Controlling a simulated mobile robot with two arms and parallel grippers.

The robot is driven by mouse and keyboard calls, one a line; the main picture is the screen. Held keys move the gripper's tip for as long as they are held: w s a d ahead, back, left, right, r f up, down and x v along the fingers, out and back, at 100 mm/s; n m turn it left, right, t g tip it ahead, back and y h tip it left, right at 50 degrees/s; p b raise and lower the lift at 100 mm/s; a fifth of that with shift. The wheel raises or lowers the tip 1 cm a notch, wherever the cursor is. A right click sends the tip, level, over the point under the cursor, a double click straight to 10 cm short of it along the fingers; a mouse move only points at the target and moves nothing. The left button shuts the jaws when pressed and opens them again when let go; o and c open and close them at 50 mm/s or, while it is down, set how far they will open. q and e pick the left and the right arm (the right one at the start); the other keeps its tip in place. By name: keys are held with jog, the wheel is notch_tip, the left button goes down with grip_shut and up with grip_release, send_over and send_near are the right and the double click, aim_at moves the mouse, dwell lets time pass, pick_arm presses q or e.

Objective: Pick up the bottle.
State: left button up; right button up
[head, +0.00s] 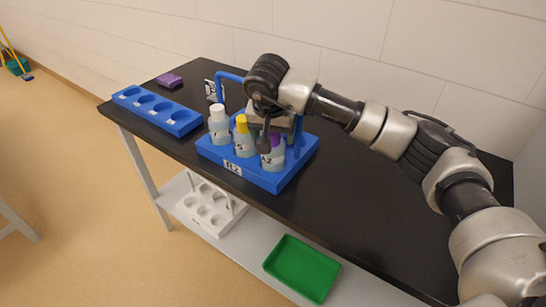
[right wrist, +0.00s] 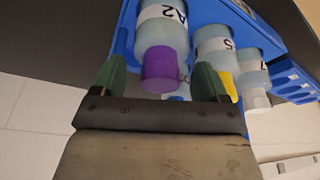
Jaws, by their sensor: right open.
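A blue carrier (head: 285,180) with an upright handle stands on the black table and holds a row of bottles. They are a white-capped bottle (head: 219,130), a yellow-capped bottle (head: 243,143) and a purple-capped bottle (head: 274,158). In the right wrist view the purple-capped bottle (right wrist: 161,38) is labelled A2. My right gripper (head: 268,140) is open at the purple-capped bottle and partly hides it in the head view. In the right wrist view the purple cap shows between its two green fingertips; contact cannot be told. My left gripper is out of view.
An empty blue rack (head: 160,113) with several round holes stands at the table's left, near a purple block (head: 169,80). A white rack (head: 211,209) and a green tray (head: 302,268) sit on the lower shelf. The wall runs close behind the table.

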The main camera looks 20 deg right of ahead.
jog(key=shift+w+d+f, duration=0.15)
jog(key=shift+f, duration=0.45)
jog(key=shift+w+f, duration=0.15)
jog(key=shift+f, duration=0.25)
jog(key=c, duration=0.3)
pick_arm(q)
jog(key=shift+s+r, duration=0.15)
pick_arm(e)
jog(key=c, duration=0.8)
jog(key=shift+r, duration=0.2)
